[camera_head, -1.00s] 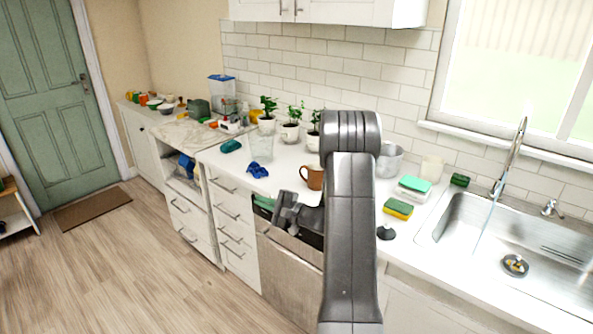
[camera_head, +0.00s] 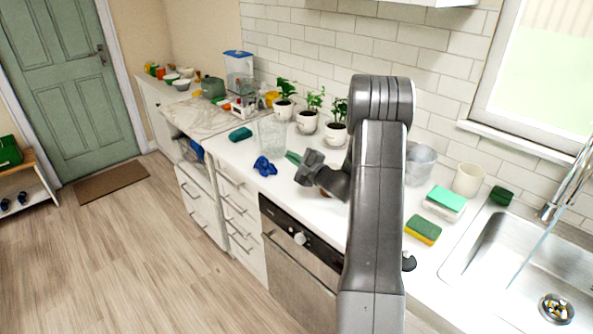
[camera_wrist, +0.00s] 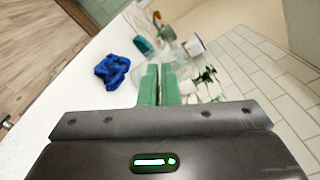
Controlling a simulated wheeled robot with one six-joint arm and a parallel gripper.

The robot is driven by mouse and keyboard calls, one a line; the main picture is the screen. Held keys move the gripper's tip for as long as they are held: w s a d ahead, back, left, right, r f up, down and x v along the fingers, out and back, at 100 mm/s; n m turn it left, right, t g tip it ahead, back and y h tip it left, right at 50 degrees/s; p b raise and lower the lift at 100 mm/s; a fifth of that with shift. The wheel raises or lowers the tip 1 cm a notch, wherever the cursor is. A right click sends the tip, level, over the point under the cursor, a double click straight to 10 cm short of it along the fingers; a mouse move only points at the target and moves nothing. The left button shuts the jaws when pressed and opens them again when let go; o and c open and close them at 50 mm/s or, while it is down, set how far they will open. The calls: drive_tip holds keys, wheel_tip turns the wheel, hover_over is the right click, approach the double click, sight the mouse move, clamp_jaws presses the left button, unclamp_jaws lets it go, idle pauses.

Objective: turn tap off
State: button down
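The metal tap (camera_head: 572,182) stands at the sink's back edge, at the far right of the head view, partly cut off by the frame. A thin stream of water (camera_head: 531,256) runs from it into the steel sink (camera_head: 492,246). The tap's handle is not visible now. My gripper (camera_head: 293,158) is over the counter, well to the left of the tap and pointing away from it. In the wrist view its green fingers (camera_wrist: 160,86) are together with nothing between them.
A blue cloth (camera_head: 264,166), a clear glass container (camera_head: 272,136) and potted plants (camera_head: 308,121) are near my gripper.

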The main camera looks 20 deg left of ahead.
drive_tip(key=shift+f+p, duration=0.75)
drive_tip(key=shift+f, duration=2.15)
drive_tip(key=shift+f+b, duration=0.2)
drive_tip(key=shift+b, duration=0.2)
drive_tip(key=c, duration=1.7)
unclamp_jaws()
drive_tip(key=shift+r, duration=0.2)
